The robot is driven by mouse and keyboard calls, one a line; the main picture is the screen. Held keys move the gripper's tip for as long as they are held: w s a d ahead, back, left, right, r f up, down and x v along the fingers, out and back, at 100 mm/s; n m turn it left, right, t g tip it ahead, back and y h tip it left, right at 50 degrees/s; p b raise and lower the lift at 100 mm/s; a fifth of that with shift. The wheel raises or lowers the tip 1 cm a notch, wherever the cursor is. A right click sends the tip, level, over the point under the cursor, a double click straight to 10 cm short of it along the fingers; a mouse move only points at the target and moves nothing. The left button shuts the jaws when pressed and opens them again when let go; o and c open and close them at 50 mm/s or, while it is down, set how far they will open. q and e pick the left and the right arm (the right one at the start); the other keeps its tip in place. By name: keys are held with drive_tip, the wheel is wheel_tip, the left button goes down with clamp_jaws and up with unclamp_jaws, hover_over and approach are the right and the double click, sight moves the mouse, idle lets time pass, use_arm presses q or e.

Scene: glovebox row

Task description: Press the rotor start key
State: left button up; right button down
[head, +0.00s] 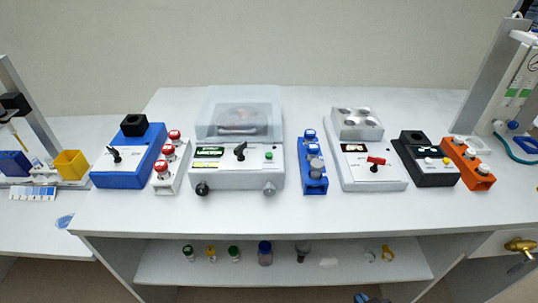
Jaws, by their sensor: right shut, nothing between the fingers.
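The white rotor machine (235,172) stands in the middle of the bench. Its clear lid (240,103) is down over a dark rotor (240,118). The front panel has a lit green display (208,152), a black knob (240,150) and a small green key (268,155) at the right, likely the rotor start key; its label is too small to read. My right gripper (368,298) barely shows at the bottom edge, well below and in front of the machine. It is shut and empty, touching nothing visible. My left gripper is out of view.
Left of the machine are a red-capped vial rack (168,178) and a blue device (125,172). Right are a blue rack (313,180), a white block device (365,170), a black device (428,168) and an orange rack (467,165). The bench's front strip is clear.

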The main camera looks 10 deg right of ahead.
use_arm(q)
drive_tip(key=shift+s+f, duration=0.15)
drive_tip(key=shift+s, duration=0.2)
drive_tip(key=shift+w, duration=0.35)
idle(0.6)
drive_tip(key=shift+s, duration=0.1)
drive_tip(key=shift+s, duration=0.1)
